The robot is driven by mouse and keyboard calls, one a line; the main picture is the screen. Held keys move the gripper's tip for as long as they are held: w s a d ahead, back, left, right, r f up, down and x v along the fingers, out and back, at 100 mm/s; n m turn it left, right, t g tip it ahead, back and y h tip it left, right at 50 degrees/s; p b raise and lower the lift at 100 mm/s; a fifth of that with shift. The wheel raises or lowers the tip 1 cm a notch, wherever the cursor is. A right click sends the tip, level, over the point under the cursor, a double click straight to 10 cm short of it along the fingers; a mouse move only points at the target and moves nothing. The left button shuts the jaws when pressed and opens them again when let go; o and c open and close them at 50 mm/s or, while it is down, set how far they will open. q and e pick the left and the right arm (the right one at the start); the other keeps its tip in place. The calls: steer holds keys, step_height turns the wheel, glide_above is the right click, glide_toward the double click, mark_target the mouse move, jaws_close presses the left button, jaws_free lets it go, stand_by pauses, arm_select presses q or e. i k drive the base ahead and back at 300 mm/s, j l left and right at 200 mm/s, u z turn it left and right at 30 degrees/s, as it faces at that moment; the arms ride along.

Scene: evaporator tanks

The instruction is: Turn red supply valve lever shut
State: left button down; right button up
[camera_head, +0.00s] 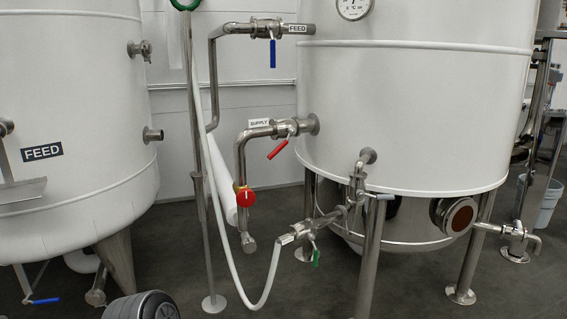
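The red supply valve lever (277,149) hangs below the valve body (285,128) on the steel pipe that enters the right-hand tank (400,110). It slants down and to the left, at an angle to the roughly horizontal pipe, neither along it nor square across it. A white SUPPLY label (259,122) is just left of the valve. Nothing touches the lever and it is fully visible. Neither of my grippers shows in the head view.
A blue lever (273,54) hangs straight down on the FEED pipe above. A round red knob (246,197) sits on the pipe below. A white hose (232,255) and a thin upright pole (198,180) stand to the left. A green-handled valve (306,232) is low down. Open floor lies in front.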

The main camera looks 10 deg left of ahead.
mark_target(292, 131)
steer(key=i+l+u, duration=0.15)
steer(key=i+l, duration=0.5)
steer(key=l, duration=0.1)
